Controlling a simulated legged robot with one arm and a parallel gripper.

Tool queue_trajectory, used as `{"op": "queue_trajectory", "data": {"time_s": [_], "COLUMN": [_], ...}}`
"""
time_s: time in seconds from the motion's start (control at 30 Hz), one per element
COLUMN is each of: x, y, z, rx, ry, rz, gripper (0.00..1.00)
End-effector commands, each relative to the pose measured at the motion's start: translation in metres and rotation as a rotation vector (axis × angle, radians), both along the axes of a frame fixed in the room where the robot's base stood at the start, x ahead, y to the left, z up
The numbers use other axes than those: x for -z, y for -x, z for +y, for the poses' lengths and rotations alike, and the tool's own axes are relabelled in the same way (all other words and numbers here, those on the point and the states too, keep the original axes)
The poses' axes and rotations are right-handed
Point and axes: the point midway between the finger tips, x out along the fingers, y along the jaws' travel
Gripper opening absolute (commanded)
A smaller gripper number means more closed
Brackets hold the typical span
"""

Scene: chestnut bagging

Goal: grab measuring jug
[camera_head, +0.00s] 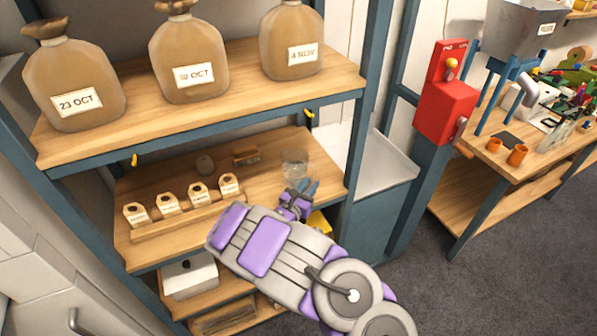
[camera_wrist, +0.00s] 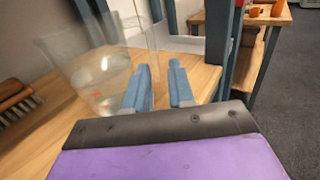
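The measuring jug (camera_head: 295,164) is a clear, see-through vessel on the right part of the middle wooden shelf. In the wrist view the jug (camera_wrist: 88,68) stands just left of and beyond my fingers, with faint red marks low on its side. My gripper (camera_head: 308,188) is at the front of that shelf, close to the jug. In the wrist view my gripper (camera_wrist: 161,80) shows two blue fingers with a gap between them and nothing in it. The jug is outside the gap. I cannot tell whether the left finger touches it.
A brush (camera_wrist: 14,98) lies left of the jug. A wooden rack (camera_head: 190,217) with several labelled tags stands at the shelf's left front. Brown sacks (camera_head: 190,60) fill the shelf above. A blue shelf post (camera_head: 365,110) rises to the right.

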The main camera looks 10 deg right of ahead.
Motion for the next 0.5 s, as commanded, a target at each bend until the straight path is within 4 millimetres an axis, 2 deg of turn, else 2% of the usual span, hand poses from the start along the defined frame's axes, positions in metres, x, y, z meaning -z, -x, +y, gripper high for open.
{"op": "queue_trajectory", "data": {"time_s": [0.3,0.5], "x": [-0.001,-0.002], "y": [-0.034,-0.038], "z": [-0.024,-0.029], "rx": [0.002,-0.001], "ry": [-0.001,-0.001], "rz": [0.0,0.0], "gripper": [0.23,0.23]}}
